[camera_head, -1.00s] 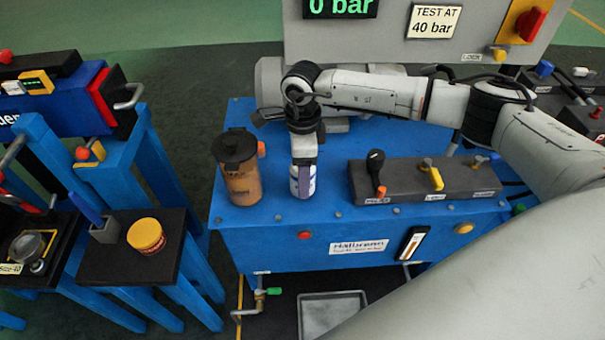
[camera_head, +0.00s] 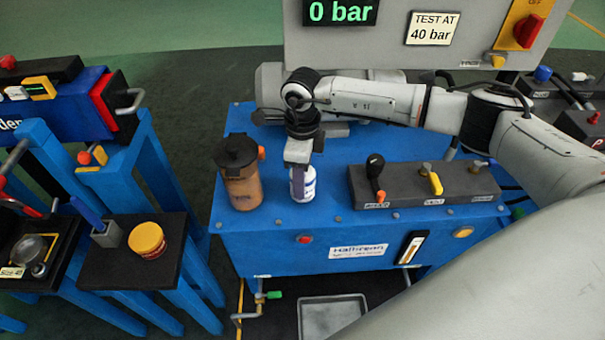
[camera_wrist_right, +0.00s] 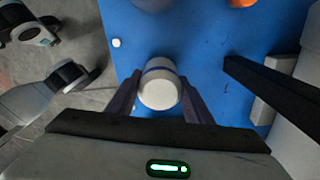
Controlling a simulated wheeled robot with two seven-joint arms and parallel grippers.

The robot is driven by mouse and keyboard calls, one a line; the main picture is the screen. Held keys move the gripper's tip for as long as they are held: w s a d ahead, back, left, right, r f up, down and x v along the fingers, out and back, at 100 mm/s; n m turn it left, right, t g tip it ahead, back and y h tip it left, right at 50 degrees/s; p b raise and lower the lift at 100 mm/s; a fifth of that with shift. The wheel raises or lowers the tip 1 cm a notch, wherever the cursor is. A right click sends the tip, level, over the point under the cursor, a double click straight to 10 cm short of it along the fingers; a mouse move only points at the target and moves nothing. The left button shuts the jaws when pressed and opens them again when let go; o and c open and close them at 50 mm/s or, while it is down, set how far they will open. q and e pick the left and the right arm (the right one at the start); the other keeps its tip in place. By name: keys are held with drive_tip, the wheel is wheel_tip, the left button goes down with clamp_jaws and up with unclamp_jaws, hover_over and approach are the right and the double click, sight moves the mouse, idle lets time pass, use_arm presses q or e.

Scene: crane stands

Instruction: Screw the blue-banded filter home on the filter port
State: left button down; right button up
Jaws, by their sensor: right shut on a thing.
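The blue-banded filter (camera_head: 306,187) is a white canister standing upright on the blue power unit's top, left of the dark valve block. It also shows in the right wrist view (camera_wrist_right: 160,90), with its blue band around its far part. My right gripper (camera_head: 299,180) reaches down over it from above. In the right wrist view my right gripper (camera_wrist_right: 158,104) has one finger on each side of the canister and is shut on it. The filter port is hidden beneath the filter, so I cannot tell how far the thread is engaged. My left gripper is not in view.
A brown canister with a black cap (camera_head: 241,172) stands close left of the filter. The valve block (camera_head: 425,184) with levers is to the right. A yellow-lidded jar (camera_head: 147,238) sits on a black side stand. A grey tray (camera_head: 333,314) lies on the floor in front.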

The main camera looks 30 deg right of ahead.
drive_tip(key=shift+m, duration=1.2)
drive_tip(key=shift+r+m+p, duration=0.15)
drive_tip(key=shift+m+p, duration=0.55)
drive_tip(key=shift+m, duration=0.4)
drive_tip(key=o, duration=1)
drive_tip(key=shift+m, duration=0.3)
drive_tip(key=o, duration=0.4)
drive_tip(key=shift+f, duration=0.2)
drive_tip(key=shift+c, duration=0.2)
drive_tip(key=shift+r, duration=0.1)
